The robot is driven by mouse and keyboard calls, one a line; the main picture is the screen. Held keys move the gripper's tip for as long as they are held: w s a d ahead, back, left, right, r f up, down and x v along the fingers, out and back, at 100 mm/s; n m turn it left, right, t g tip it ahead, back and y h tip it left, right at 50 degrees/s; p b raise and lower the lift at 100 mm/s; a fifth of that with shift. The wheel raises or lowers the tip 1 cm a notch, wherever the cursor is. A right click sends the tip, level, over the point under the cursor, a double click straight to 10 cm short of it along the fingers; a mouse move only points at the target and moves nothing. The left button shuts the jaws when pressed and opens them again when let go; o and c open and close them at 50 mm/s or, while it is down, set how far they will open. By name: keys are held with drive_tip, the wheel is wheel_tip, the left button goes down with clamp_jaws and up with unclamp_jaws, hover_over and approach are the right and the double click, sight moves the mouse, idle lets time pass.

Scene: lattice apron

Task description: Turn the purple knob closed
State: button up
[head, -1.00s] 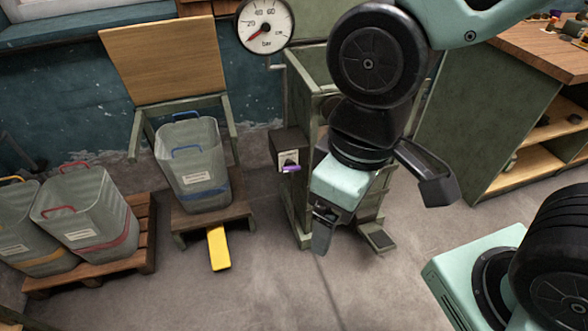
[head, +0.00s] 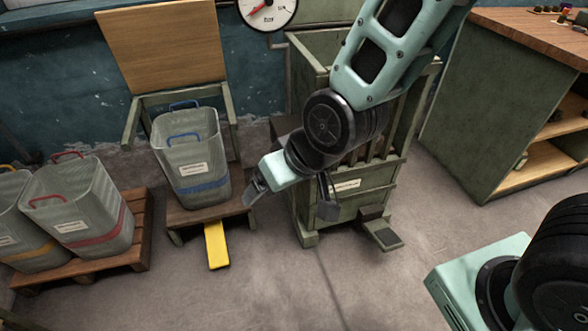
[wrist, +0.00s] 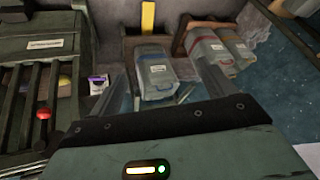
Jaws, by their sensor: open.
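The purple knob (wrist: 97,80) sits on a small white-labelled box and shows in the wrist view left of my fingers. In the head view my arm hides the knob. My gripper (head: 290,203) is open and empty, in front of the left side of the green slatted cabinet (head: 350,203). The jaws also show in the wrist view (wrist: 168,85), with the knob outside them, beyond the left finger. I see no contact with the knob.
A grey bin with a blue band (head: 190,165) stands on a wooden stand above a yellow pedal (head: 216,245). More bins (head: 85,210) stand on a pallet at left. A gauge (head: 268,8) hangs above. A red ball handle (wrist: 43,114) is by the slats. Floor in front is clear.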

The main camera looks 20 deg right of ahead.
drive_tip(key=w+d+f+m+t+b, duration=0.4)
drive_tip(key=w+f+t+b, duration=0.45)
drive_tip(key=f, duration=0.75)
drive_tip(key=w+d+f+m+t+h+b, duration=0.2)
drive_tip(key=w+d+f+t+h+b, duration=0.25)
drive_tip(key=d+f+b, duration=0.3)
drive_tip(key=shift+y, duration=0.25)
drive_tip(key=w, duration=1.1)
drive_tip(key=w+r+b, duration=0.1)
drive_tip(key=w, duration=0.4)
drive_tip(key=shift+w+d, duration=0.3)
drive_tip(key=shift+d, duration=0.05)
drive_tip(key=c, duration=1)
